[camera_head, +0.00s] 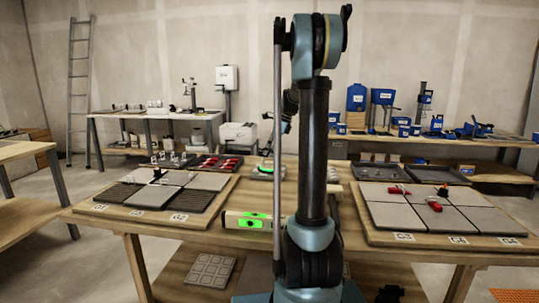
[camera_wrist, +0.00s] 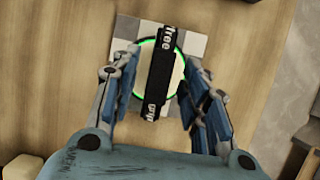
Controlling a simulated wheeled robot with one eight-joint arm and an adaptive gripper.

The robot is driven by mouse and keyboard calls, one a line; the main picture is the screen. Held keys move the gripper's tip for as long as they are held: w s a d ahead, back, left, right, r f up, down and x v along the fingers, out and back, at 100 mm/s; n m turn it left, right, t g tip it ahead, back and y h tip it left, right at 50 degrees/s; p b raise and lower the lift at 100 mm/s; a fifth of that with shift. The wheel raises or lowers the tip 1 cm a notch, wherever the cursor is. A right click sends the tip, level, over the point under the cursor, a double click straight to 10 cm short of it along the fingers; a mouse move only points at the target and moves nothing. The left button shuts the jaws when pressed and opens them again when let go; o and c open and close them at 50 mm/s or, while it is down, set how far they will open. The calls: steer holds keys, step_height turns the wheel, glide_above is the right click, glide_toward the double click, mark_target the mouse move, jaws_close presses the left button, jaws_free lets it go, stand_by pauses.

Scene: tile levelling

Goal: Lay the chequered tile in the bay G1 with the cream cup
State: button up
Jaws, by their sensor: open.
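In the wrist view, a chequered tile (camera_wrist: 192,45) of grey and cream squares lies flat on the wooden table. A cup (camera_wrist: 145,88) with a pale face, a green ring and a black handle bar sits on it. The bar reads "free" at one end; the other end's lettering is unclear. My gripper (camera_wrist: 161,70) is open, its fingers on either side of the cup with gaps. In the head view the tile (camera_head: 262,174) is at the table's back middle, partly behind my arm.
A left board (camera_head: 130,216) and a right board (camera_head: 385,240) hold grey tiles; the left has dark ridged patches. Red pieces (camera_head: 436,206) lie on the right tiles. A spirit level (camera_head: 247,220) lies at the table's front. Dark trays (camera_head: 437,176) stand behind the right board.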

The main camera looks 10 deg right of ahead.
steer(key=shift+x, duration=0.75)
jaws_close()
